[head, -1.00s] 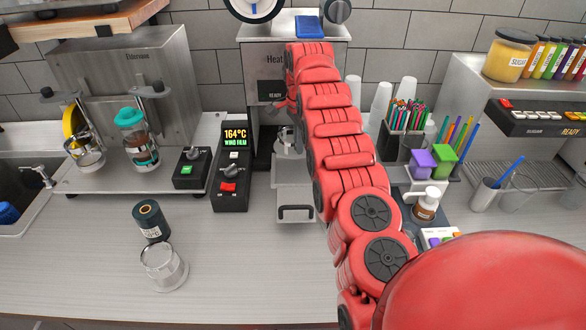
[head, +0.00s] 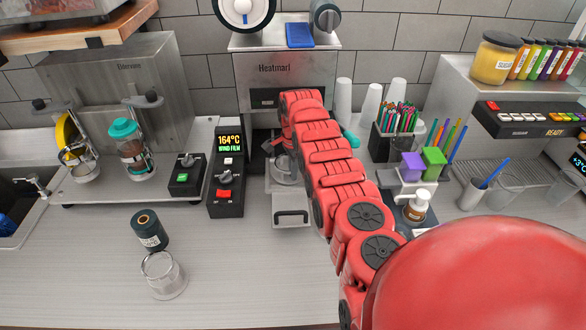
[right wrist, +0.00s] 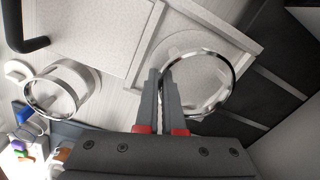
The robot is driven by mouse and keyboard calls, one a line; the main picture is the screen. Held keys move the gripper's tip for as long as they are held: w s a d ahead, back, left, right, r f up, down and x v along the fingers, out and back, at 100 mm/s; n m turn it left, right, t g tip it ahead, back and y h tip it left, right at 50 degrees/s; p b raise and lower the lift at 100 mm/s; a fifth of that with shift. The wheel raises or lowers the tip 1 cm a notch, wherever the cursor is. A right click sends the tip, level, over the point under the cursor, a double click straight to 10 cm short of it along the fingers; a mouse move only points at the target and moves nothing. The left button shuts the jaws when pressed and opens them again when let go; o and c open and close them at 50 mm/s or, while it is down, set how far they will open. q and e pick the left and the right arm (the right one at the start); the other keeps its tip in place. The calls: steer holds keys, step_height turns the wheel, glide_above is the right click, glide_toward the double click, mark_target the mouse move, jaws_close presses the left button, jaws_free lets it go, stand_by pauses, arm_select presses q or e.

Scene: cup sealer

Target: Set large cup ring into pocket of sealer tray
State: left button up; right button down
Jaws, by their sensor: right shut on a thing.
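The metal ring (right wrist: 228,88) is gripped by its near-left rim in the fingertips of my right gripper (right wrist: 162,78) in the right wrist view. The ring lies over a round pocket (right wrist: 195,62) in the pale sealer tray (right wrist: 105,35), slightly offset from it. I cannot tell whether the ring touches the tray. In the head view the tray (head: 292,208) is pulled out below the sealer (head: 285,72), its black handle facing me. My right arm partly hides the sealer opening and the ring. My left gripper is not in view.
A second shiny ring (right wrist: 55,92) shows left of the tray in the right wrist view. A black control box (head: 227,175) stands left of the tray. A dark film roll (head: 149,230) and a clear cup (head: 163,275) stand at front left. The front middle counter is clear.

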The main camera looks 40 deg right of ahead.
steer(key=shift+f+b, duration=0.35)
steer(key=c, duration=1)
jaws_free()
steer(key=shift+c, duration=0.2)
steer(key=shift+r+p, duration=0.3)
steer(key=shift+r, duration=0.05)
steer(key=shift+r+b, duration=0.3)
steer(key=shift+r, duration=0.2)
step_height(320, 180, up, 11)
steer(key=b, duration=0.3)
steer(key=shift+s, duration=0.15)
